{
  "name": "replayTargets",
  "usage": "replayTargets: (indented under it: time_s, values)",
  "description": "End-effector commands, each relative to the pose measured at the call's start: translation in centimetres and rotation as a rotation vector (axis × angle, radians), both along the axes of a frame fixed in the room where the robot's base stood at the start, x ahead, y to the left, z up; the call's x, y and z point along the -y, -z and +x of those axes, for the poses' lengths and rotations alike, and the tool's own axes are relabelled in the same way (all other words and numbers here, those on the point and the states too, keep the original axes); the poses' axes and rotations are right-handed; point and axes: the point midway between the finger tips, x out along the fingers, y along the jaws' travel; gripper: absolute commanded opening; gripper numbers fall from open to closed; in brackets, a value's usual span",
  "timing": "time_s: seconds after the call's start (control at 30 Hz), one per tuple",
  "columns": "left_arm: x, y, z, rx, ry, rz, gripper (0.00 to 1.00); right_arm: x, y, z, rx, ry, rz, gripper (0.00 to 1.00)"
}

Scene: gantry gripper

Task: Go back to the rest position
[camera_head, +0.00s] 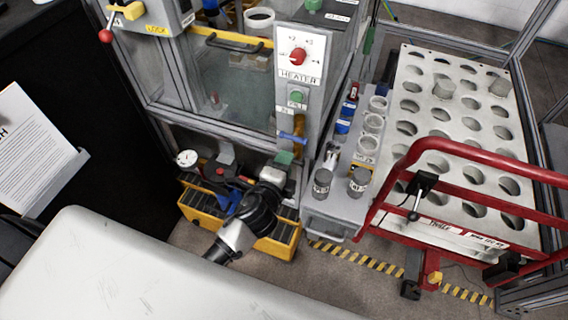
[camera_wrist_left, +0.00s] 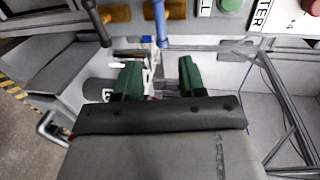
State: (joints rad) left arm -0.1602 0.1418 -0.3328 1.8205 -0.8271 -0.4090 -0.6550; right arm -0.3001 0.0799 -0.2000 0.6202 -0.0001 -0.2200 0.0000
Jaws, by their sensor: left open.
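My left arm (camera_head: 235,238) reaches up over the yellow tool box. Its gripper (camera_head: 286,160) is in front of the heater panel in the head view, with a green finger showing. In the left wrist view the gripper (camera_wrist_left: 160,78) has two green fingers standing apart. I see nothing held between them. Blue and orange handles show just beyond the fingers. My right gripper is in neither view.
The heater panel (camera_head: 298,58) has a red knob. A yellow tool box (camera_head: 283,236) stands below the arm. A grey rack (camera_head: 340,205) with cups and jars is to the right. A red rail (camera_head: 480,152) fronts a perforated plate (camera_head: 455,125).

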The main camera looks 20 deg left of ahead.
Motion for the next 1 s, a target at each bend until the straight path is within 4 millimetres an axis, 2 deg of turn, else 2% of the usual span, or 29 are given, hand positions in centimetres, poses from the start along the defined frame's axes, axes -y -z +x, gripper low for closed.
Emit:
replayTargets:
  time_s: [0.43,0.53,0.57,0.67,0.77,0.8,0.87,0.9,0.97,1.0]
  values:
    - [0.0,0.1,0.0,-0.002,0.0,-0.001,0.4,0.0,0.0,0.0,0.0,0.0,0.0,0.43]
    - [-0.2,1.8,-0.2,-0.042,-0.006,-0.025,0.4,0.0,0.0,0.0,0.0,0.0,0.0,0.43]
    - [-0.3,2.9,-0.4,-0.065,-0.009,-0.042,0.4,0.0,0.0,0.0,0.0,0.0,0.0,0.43]
    - [-0.8,8.1,-1.6,-0.186,-0.038,-0.13,0.4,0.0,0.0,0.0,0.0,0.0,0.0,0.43]
    - [-1.7,15.0,-4.3,-0.35,-0.101,-0.258,0.4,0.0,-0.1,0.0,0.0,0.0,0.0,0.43]
    - [-2.1,17.7,-5.7,-0.418,-0.136,-0.313,0.4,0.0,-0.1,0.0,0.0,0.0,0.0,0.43]
    - [-2.7,21.6,-8.2,-0.513,-0.198,-0.395,0.4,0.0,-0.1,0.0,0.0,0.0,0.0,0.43]
    - [-3.2,24.0,-10.0,-0.574,-0.243,-0.449,0.4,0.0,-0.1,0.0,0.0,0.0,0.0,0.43]
    - [-3.8,27.5,-13.1,-0.664,-0.32,-0.525,0.4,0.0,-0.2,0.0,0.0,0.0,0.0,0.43]
    - [-4.3,29.6,-15.3,-0.72,-0.377,-0.575,0.4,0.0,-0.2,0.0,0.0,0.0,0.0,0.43]
